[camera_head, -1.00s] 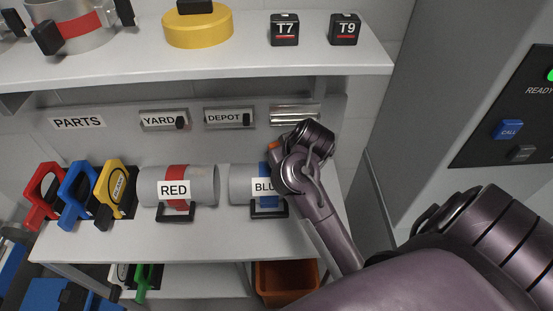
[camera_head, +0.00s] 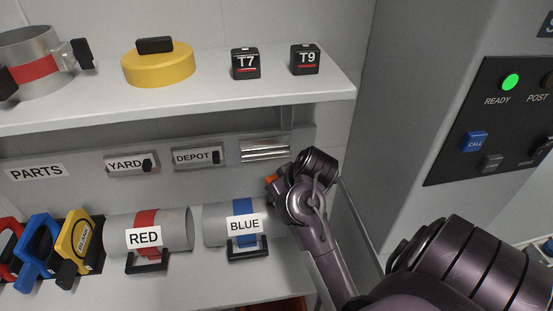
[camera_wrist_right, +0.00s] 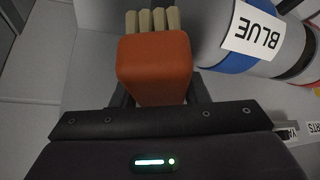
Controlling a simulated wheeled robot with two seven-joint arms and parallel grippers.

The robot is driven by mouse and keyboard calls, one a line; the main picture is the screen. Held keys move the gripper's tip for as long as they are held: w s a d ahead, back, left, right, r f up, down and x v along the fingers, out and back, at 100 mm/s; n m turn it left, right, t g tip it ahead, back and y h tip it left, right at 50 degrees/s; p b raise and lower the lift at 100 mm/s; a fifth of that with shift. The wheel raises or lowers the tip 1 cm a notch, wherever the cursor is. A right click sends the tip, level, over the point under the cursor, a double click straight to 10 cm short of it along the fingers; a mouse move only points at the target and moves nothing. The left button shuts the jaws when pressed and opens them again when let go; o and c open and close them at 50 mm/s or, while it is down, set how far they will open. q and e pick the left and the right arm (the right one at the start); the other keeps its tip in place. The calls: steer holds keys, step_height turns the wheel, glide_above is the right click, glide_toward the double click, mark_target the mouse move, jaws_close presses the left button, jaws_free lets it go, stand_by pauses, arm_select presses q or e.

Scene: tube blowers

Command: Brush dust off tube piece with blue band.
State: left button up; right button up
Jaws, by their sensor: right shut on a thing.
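The grey tube piece with a blue band (camera_head: 243,210) lies on the lower shelf, with a BLUE label on its front; its right end is partly behind my arm. It also shows at upper right in the right wrist view (camera_wrist_right: 232,60), label upside down. My right gripper (camera_head: 278,190) is just right of this tube. It is shut on an orange brush (camera_wrist_right: 155,62) with pale bristles (camera_wrist_right: 152,21). The bristles point away from the gripper, beside the tube; I cannot tell whether they touch it. I cannot make out dust. My left gripper is not in view.
A tube with a red band (camera_head: 147,222) and RED label stands to the left, then yellow (camera_head: 80,240) and blue (camera_head: 38,255) handled tools. The upper shelf (camera_head: 200,98) overhangs, bearing a yellow disc (camera_head: 158,68). A control panel (camera_head: 500,120) is at right.

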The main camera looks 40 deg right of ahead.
mark_target(245, 200)
steer(key=shift+w+a+r+p, duration=0.1)
steer(key=shift+w+a+p, duration=0.2)
steer(key=shift+a+p, duration=0.25)
steer(key=shift+w+a+p, duration=0.4)
steer(key=shift+a+p, duration=0.1)
steer(key=shift+a, duration=0.15)
steer(key=shift+w+a, duration=0.35)
steer(key=shift+a, duration=0.2)
steer(key=shift+w+a+p, duration=0.3)
steer(key=shift+a+p, duration=0.2)
steer(key=shift+p, duration=0.05)
steer(key=shift+w+a+p, duration=0.3)
steer(key=shift+a+p, duration=0.2)
steer(key=shift+p, duration=0.05)
steer(key=shift+w+a+f+p, duration=0.2)
steer(key=shift+w+a+p, duration=0.2)
steer(key=shift+a, duration=0.3)
step_height(245, 200, up, 6)
steer(key=p, duration=0.6)
